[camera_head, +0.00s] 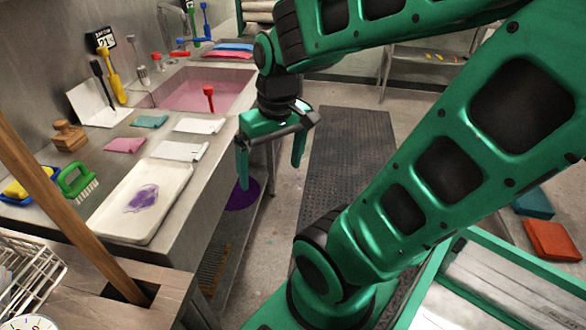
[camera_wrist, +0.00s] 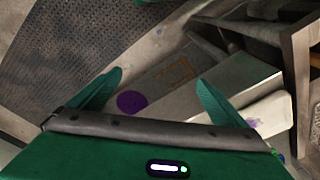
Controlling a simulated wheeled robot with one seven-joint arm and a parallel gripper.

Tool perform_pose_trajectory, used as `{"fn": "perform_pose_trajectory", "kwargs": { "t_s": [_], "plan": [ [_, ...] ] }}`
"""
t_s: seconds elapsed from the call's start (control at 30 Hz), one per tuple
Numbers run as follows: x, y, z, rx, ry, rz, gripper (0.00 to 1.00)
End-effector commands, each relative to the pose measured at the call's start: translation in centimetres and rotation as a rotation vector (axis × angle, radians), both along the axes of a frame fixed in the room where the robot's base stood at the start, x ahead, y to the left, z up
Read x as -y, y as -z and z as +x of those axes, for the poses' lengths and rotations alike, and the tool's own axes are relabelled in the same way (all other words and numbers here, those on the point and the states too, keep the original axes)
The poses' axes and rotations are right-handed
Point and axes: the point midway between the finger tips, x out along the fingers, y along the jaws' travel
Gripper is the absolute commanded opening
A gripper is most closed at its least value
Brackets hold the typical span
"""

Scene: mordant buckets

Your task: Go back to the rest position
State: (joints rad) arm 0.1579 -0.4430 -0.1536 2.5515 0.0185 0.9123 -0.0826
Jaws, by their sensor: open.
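My gripper (camera_head: 270,163) is green and hangs from my arm in the upper middle of the head view, off the front edge of the steel counter. Its two fingers point down and are spread apart with nothing between them. In the wrist view my gripper (camera_wrist: 160,88) also shows two separate green fingers, with the floor and the counter's lower part behind them. My arm crosses the right half of the head view and hides much of the room there.
The counter holds a white tray (camera_head: 110,211) with a purple stain, a sink of pink liquid (camera_head: 208,96), cloths (camera_head: 180,151) and a green brush (camera_head: 78,184). A wooden pole (camera_head: 60,205) slants at the left. A dark floor mat (camera_head: 350,150) lies clear beyond my gripper.

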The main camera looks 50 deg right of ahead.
Motion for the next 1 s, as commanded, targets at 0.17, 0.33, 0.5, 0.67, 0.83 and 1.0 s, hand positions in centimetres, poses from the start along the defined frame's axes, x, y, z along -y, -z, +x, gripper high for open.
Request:
{"fn": "perform_pose_trajectory", "kwargs": {
  "t_s": [0.17,0.33,0.5,0.67,0.83,1.0],
  "plan": [
    [3.3,-0.3,-5.9,-0.102,0.275,0.008,0.97],
    [3.9,-0.3,-7.1,-0.124,0.331,0.011,0.97],
    [3.8,-0.3,-7.0,-0.124,0.326,0.011,0.97],
    [3.8,-0.3,-6.9,-0.123,0.324,0.010,0.97],
    [3.8,0.2,-5.6,-0.139,0.323,0.008,0.97],
    [3.8,0.2,-5.7,-0.136,0.322,0.008,0.66]
  ]
}}
